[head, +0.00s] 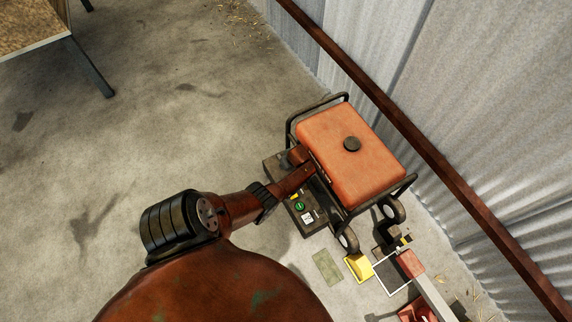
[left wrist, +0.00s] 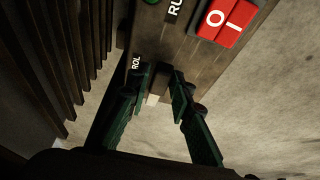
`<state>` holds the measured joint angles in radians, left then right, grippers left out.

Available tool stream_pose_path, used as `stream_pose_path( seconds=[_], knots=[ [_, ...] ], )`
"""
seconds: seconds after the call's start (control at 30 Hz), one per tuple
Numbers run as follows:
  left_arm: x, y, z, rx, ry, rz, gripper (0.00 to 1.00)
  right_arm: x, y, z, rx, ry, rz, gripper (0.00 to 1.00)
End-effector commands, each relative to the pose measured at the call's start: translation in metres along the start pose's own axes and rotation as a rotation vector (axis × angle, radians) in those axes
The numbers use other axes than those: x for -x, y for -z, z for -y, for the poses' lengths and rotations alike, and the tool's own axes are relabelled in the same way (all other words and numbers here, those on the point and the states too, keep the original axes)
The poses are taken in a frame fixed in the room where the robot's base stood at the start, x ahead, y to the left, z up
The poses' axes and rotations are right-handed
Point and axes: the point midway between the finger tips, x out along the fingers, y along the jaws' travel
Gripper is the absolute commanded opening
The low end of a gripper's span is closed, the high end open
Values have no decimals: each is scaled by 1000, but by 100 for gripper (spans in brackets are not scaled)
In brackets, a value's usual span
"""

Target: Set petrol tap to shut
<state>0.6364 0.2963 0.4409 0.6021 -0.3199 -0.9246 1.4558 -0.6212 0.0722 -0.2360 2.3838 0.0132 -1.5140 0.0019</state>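The generator has an orange tank (head: 350,155) with a dark cap, in a black tube frame on wheels. Its dark control panel (head: 308,222) sticks out at the front left, with a green button and labels. In the left wrist view the panel (left wrist: 165,52) carries a partly hidden label ending in "ROL". My left gripper (left wrist: 163,73) is at the panel by this label, its dark green fingers apart. In the head view my arm and the tank hide the fingertips. My right gripper is not in view.
A red O/I rocker switch (left wrist: 227,22) sits on the panel near the fingers. Dark fins (left wrist: 75,60) stand at the left. A yellow block (head: 358,266) lies by the wheels. A rusty rail (head: 400,120) runs along the metal wall. The concrete floor at left is clear.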

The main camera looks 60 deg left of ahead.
Motion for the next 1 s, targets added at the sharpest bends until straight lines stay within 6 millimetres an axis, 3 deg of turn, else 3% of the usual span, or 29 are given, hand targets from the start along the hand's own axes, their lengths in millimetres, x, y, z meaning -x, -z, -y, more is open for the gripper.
stream_pose_path(
  seconds=[0.17,0.57,0.77,1.0],
  knots=[
    [0,0,0,-2,1,0,33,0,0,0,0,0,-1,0],
    [4,-1,1,-4,2,-1,33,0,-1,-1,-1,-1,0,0],
    [22,-1,0,-3,-1,-1,33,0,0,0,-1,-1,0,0],
    [56,-1,0,-2,0,0,33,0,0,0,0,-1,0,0]
  ],
)
